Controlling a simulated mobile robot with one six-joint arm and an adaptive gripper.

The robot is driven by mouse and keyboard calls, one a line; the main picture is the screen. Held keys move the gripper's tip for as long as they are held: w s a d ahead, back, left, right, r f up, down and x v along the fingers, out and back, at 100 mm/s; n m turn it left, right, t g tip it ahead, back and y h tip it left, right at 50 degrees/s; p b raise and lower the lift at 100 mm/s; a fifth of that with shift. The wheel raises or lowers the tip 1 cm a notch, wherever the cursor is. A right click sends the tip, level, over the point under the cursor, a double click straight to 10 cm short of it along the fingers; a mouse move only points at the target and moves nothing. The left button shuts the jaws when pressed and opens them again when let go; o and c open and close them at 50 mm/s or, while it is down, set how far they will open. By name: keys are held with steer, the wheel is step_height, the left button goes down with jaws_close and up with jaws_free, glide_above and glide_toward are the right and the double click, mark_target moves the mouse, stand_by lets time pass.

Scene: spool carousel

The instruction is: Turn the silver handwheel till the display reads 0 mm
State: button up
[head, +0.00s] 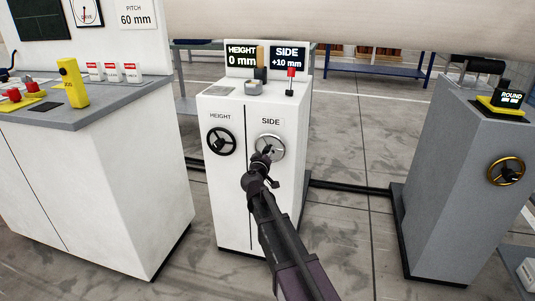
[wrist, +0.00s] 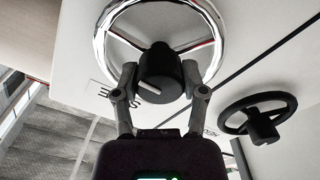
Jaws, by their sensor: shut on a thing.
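The silver handwheel (head: 276,147) is on the right of the white cabinet's front, under the label SIDE. The SIDE display (head: 289,58) above it reads +10 mm. In the head view my gripper (head: 264,155) is at the wheel's lower left and hides part of it. In the wrist view the silver handwheel (wrist: 213,28) fills the top middle. There my gripper (wrist: 160,84) has its two fingers shut on the wheel's dark knob (wrist: 160,72), which has a pale line on its end.
A black handwheel (head: 221,141) sits left under the label HEIGHT; its display (head: 240,55) reads 0 mm. A lever with a red knob (head: 291,73) stands on the cabinet top. A grey cabinet (head: 455,190) with a gold handwheel (head: 506,171) stands right, beyond open floor.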

steer(key=shift+n, duration=0.3)
steer(key=n, duration=0.7)
steer(key=shift+w+n, duration=0.1)
steer(key=shift+n, duration=0.3)
steer(key=n, duration=0.3)
steer(key=shift+n, duration=2.2)
steer(key=o, duration=1.1)
steer(key=shift+o, duration=0.2)
